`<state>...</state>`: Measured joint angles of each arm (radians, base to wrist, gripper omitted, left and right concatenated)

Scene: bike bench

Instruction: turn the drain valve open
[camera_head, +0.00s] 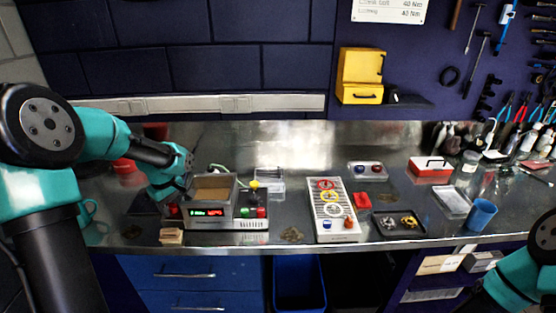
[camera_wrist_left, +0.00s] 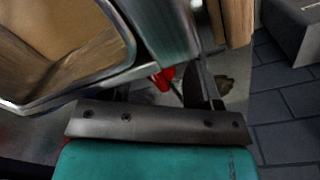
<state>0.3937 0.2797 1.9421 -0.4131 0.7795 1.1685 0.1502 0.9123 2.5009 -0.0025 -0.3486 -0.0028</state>
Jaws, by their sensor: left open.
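The cleaner tank (camera_head: 236,212) is a grey metal box with a brown-looking basin, lit displays and coloured buttons, standing at the left of the bench. A small red drain valve handle (camera_head: 173,211) shows at its left side. In the left wrist view the red handle (camera_wrist_left: 164,77) lies beside the tank wall (camera_wrist_left: 120,75). My left gripper (camera_head: 178,198) is at the tank's left side. Its open fingers (camera_wrist_left: 165,88) stand either side of the red handle in that picture; I cannot tell whether they touch it. My right gripper is out of view.
A small wooden block (camera_head: 171,236) sits at the bench's front edge, close to the left gripper. A white panel with coloured rings (camera_head: 337,228) stands to the right.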

